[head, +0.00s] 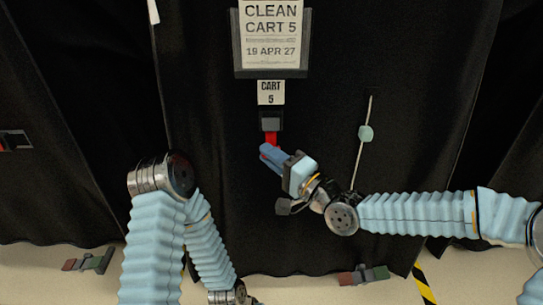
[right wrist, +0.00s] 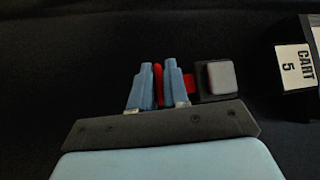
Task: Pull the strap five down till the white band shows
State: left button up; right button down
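The red strap (head: 271,138) hangs from a dark buckle (head: 271,121) under the CART 5 tag (head: 271,92) on the black cover. My right gripper (head: 269,155) is at the strap's lower end, just below the buckle. In the right wrist view, its two blue fingers (right wrist: 159,85) close on a red piece of the strap, with more red strap (right wrist: 190,84) between them and the buckle (right wrist: 217,78). The visible strap is red; no white shows on it. My left arm bends down at the left, and its gripper is out of the picture.
A sign reading CLEAN CART 5 (head: 271,35) hangs above the tag. A thin cord with a pale green toggle (head: 366,133) hangs to the right. Another buckle (head: 15,140) is at the far left. Dark latches (head: 88,261) (head: 363,275) sit near the cover's lower edge.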

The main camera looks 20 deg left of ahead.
notch_tip(320, 180, down, 11)
jog(key=b, duration=0.8)
jog(key=c, duration=1.3)
grip_release()
jog(key=shift+o, duration=0.2)
jog(key=shift+r, duration=0.1)
jog(key=p+v, duration=0.2)
jog(key=v, duration=1.2)
